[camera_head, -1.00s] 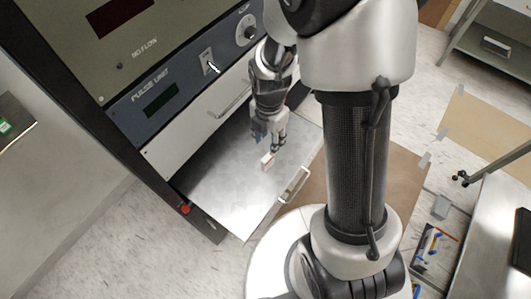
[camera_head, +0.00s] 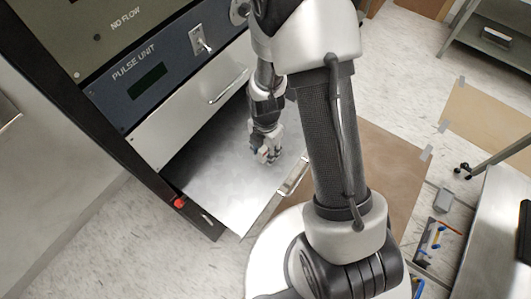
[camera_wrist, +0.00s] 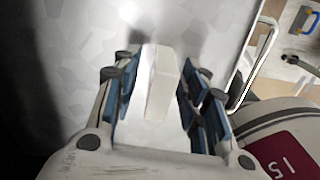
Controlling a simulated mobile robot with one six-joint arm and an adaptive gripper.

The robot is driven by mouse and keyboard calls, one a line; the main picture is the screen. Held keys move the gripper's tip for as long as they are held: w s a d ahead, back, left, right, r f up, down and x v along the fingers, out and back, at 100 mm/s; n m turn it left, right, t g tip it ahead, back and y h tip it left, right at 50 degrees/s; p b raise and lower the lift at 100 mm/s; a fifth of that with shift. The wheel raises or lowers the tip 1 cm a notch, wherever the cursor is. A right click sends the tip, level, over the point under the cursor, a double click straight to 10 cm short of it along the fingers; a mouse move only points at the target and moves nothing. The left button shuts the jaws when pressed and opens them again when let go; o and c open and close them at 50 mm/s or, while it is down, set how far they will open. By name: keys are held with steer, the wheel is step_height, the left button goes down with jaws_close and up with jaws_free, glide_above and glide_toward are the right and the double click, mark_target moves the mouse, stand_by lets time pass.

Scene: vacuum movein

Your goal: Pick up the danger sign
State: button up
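A small white, block-like piece (camera_wrist: 163,85) lies on the metal drawer floor in the wrist view; I take it to be the danger sign, though no lettering shows. My gripper (camera_wrist: 156,98) is over it, with blue-padded fingers on its left and right sides. The fingers stand apart, and firm contact on both sides does not show. In the head view my gripper (camera_head: 265,158) points down into the open drawer (camera_head: 215,185), close to its floor. There the white piece is mostly hidden by the fingers.
The drawer's front handle (camera_head: 293,177) is right of my gripper. The dark cabinet with the pulse unit panel (camera_head: 150,80) rises at the left, with a red button (camera_head: 179,202) low on its frame. A brown floor mat (camera_head: 385,180) and a metal cart (camera_head: 490,235) are at the right.

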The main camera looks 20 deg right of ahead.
jaws_close()
stand_by(0.5)
